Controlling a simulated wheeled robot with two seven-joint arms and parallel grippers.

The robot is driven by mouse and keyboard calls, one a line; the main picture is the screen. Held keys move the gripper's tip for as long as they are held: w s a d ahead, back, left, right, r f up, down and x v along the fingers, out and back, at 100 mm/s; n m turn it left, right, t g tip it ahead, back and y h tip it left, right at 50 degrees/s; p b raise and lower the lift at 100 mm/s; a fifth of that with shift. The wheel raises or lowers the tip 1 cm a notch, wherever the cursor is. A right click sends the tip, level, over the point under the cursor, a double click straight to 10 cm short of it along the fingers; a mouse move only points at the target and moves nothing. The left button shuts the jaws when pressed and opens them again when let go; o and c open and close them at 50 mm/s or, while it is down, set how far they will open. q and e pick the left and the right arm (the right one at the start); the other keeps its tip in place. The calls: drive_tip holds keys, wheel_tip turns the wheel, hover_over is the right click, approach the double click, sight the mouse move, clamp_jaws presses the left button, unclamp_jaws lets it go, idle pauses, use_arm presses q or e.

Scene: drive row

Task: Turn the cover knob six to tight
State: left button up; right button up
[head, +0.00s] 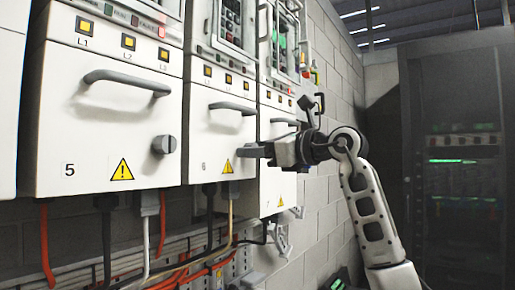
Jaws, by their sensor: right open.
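The white cover marked 6 (206,128) is in the middle of the head view, with a grey bar handle (233,108) and a yellow warning triangle (228,167). My right gripper (251,150) is at the lower right part of this cover, pointing left towards it. It is open. The knob of cover six is not clearly visible; the gripper covers the place where it would sit, so I cannot tell whether the fingers touch it or how it is turned. My left gripper is not in view.
Cover 5 (105,119) stands nearer on the left, with its own handle (127,80) and round grey knob (164,144). Cover 7 (277,186) is beyond the gripper. Cables (160,230) hang below. A dark rack (460,150) stands at right.

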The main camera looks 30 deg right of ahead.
drive_tip(key=c, duration=1)
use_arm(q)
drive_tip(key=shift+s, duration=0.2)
use_arm(e)
drive_tip(key=shift+m, duration=0.3)
use_arm(q)
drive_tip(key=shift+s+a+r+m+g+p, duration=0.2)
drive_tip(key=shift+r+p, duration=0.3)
drive_tip(key=shift+p, duration=0.95)
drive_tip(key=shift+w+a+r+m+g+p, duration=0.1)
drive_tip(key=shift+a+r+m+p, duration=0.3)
drive_tip(key=shift+p, duration=1)
use_arm(e)
drive_tip(key=shift+d+m, duration=0.1)
drive_tip(key=shift+m, duration=8.1)
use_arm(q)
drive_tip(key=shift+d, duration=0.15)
